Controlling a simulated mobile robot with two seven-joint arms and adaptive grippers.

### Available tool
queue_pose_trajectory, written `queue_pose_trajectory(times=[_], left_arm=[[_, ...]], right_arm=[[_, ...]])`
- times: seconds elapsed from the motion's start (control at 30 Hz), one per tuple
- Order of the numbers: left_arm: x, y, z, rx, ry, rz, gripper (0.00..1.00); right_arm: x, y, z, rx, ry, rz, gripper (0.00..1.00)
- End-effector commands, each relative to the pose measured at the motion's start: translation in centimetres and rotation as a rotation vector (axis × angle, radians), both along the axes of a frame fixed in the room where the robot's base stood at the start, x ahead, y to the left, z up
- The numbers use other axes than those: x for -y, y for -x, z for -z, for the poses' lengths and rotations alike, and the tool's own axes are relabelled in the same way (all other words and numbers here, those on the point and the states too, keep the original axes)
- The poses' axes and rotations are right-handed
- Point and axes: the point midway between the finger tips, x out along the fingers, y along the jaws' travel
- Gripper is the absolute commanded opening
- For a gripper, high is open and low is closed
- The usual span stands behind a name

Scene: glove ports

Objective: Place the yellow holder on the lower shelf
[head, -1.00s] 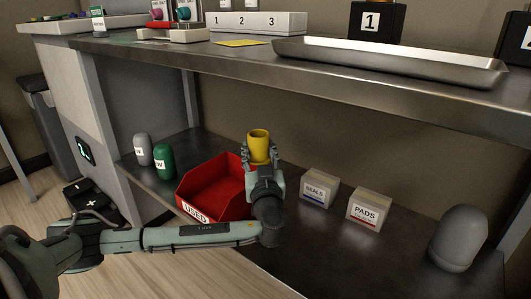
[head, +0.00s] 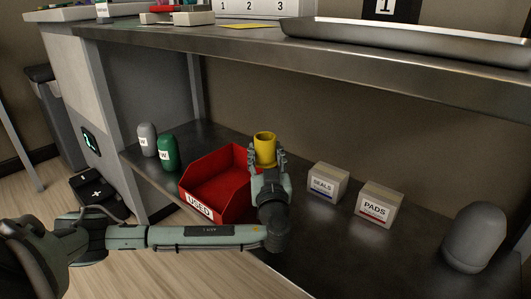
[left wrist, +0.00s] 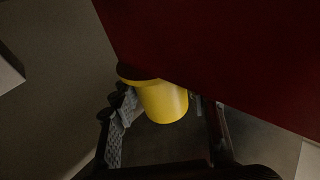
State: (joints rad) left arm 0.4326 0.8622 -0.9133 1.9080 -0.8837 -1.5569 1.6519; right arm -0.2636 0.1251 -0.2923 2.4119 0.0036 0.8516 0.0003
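The yellow holder (head: 265,148) is an upright, open-topped cup at the right side of the red bin, over the lower shelf (head: 330,230). My left gripper (head: 266,160) reaches in from the front with its fingers on both sides of the holder. In the left wrist view the holder (left wrist: 163,102) sits between the fingers, close against the dark red bin wall. The gripper appears shut on it. Its base is hidden by the gripper in the head view, so I cannot tell whether it touches the shelf. My right gripper is not in view.
The red bin marked USED (head: 217,187) stands left of the holder. Grey (head: 147,139) and green (head: 167,153) capsules stand farther left. A SEALS box (head: 327,182), a PADS box (head: 378,204) and a grey dome (head: 474,238) stand to the right. The upper shelf edge (head: 300,62) overhangs.

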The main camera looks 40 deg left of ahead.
Motion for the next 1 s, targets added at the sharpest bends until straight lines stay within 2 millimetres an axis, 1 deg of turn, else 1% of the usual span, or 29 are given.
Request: queue_pose_trajectory(times=[0.03, 0.1, 0.13, 0.43, 0.5, 0.6, 0.63, 0.67, 0.7, 0.9, 1.0], left_arm=[[0.0, 0.0, -0.1, 0.001, -0.001, 0.000, 0.53], [0.0, 0.0, -0.1, 0.001, -0.001, 0.000, 0.62], [0.0, 0.0, -0.1, 0.001, -0.001, 0.000, 0.64], [0.0, 0.0, -0.3, 0.001, -0.001, 0.000, 0.64], [0.0, 0.0, -0.8, 0.001, -0.002, 0.000, 0.64], [-0.1, 0.0, -2.0, 0.002, -0.002, -0.001, 0.64], [0.2, 0.2, -1.6, -0.001, -0.001, 0.001, 0.64], [0.8, 0.7, -0.7, -0.003, 0.003, 0.004, 0.64], [1.3, 1.4, -0.5, -0.003, 0.004, 0.003, 0.64], [3.6, 4.1, -0.1, -0.001, 0.003, 0.001, 0.64], [4.4, 5.0, 0.0, 0.000, 0.002, 0.001, 0.64]], right_arm=[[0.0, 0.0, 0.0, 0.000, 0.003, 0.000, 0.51], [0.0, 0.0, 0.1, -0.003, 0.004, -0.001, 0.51], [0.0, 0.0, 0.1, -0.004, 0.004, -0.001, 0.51], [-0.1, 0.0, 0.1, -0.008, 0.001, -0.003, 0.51], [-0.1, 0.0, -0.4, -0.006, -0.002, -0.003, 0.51], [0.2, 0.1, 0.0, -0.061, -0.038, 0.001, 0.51], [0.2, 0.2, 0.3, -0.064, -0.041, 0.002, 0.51], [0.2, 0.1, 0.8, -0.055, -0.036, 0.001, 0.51], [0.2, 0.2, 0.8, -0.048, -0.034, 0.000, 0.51], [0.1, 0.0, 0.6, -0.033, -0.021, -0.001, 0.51], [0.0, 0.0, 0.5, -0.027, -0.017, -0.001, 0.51]])
